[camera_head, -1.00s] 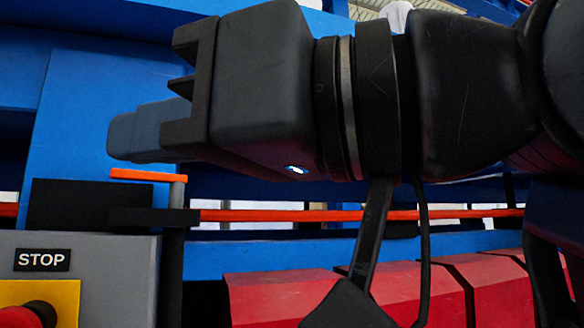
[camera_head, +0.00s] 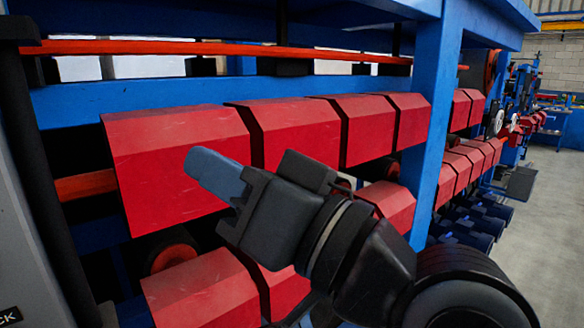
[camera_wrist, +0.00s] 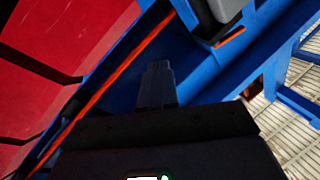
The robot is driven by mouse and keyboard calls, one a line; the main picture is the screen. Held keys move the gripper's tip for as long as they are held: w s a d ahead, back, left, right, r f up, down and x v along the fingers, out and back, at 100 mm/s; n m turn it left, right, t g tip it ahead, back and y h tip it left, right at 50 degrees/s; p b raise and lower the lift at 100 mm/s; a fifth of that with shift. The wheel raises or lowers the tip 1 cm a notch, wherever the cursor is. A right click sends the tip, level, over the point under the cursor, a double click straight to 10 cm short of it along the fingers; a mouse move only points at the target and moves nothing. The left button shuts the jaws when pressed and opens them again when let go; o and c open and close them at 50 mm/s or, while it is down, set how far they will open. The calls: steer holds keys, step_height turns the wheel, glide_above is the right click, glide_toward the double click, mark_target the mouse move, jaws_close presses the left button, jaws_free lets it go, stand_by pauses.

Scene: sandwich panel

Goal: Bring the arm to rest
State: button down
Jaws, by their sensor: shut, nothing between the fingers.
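My gripper (camera_head: 212,172) is in the middle of the head view, at the end of my dark arm, pointing to the upper left. Its blue-grey fingers are together with nothing between them. Behind it in the picture are red angular covers (camera_head: 180,150) on a blue machine frame. In the wrist view my gripper (camera_wrist: 157,68) points up the picture, with its closed fingers in front of a blue beam. I cannot tell the exact gap between the gripper and the red covers.
An orange-red bar (camera_head: 220,48) runs along the machine above the covers. A blue post (camera_head: 436,120) stands right of my gripper. Grey floor (camera_head: 530,240) is open at the right. A grey box (camera_head: 22,230) with a dark upright is at the left edge.

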steer(key=s+d+f+m+t+h, duration=0.35)
steer(key=d+f+h, duration=0.25)
steer(key=d+f, duration=0.5)
steer(key=s+d+f+m+t+h, duration=0.2)
steer(key=s+d+f+m+h, duration=0.4)
steer(key=f, duration=0.8)
steer(key=s+d+f+n+h, duration=0.1)
steer(key=s+d+h, duration=0.1)
steer(key=s, duration=0.5)
steer(key=s+d+f+n+g+h, duration=0.1)
steer(key=s+d+f+h, duration=0.1)
steer(key=s+d, duration=0.3)
steer(key=s+d+f+n+g+h, duration=0.1)
steer(key=s+d, duration=0.3)
steer(key=s, duration=0.5)
steer(key=shift+s+d+f+h, duration=0.15)
steer(key=shift+s+f+h, duration=0.25)
steer(key=shift+f, duration=0.3)
